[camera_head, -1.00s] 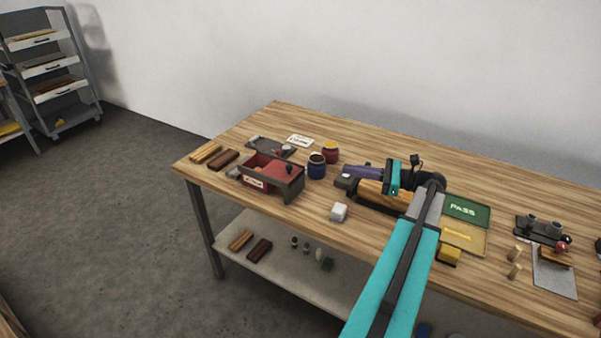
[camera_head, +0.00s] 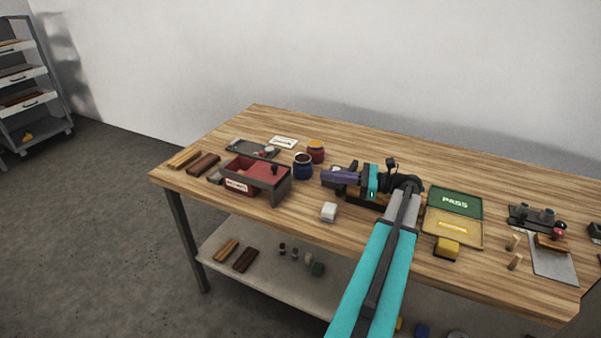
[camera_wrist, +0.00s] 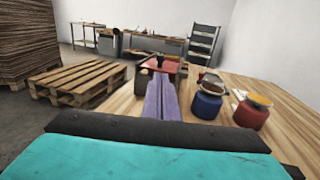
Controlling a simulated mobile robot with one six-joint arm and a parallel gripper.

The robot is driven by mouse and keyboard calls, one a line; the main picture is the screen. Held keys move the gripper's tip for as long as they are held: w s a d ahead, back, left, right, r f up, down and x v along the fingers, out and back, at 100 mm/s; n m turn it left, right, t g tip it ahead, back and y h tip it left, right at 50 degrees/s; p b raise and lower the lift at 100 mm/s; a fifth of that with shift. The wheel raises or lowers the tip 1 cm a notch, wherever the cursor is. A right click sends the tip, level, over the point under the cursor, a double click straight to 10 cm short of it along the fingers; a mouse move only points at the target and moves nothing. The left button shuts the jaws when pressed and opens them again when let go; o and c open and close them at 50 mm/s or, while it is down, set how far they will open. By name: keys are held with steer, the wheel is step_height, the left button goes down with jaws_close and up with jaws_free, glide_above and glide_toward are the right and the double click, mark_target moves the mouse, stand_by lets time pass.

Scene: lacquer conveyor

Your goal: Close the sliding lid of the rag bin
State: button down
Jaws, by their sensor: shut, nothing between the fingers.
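The rag bin (camera_head: 238,187) is an open-looking dark box with a red inside or top and a white label on its front, near the left end of the bench. A dark knob (camera_head: 275,170) stands at its right part; how far the lid covers the bin I cannot tell. My gripper (camera_head: 324,176) has purple fingers, shut and empty, pointing left toward the bin from its right, apart from it. In the wrist view the shut fingers (camera_wrist: 160,82) point straight at the bin (camera_wrist: 148,71), hiding part of its near end.
A blue jar (camera_head: 303,169) and a red jar (camera_head: 316,151) stand behind, between bin and gripper. Wooden bars (camera_head: 204,164) lie left of the bin. Green (camera_head: 455,202) and yellow trays are to the right.

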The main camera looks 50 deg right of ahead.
steer(key=p+x, duration=0.3)
steer(key=x, duration=1)
steer(key=shift+w, duration=0.35)
steer(key=shift+a, duration=0.1)
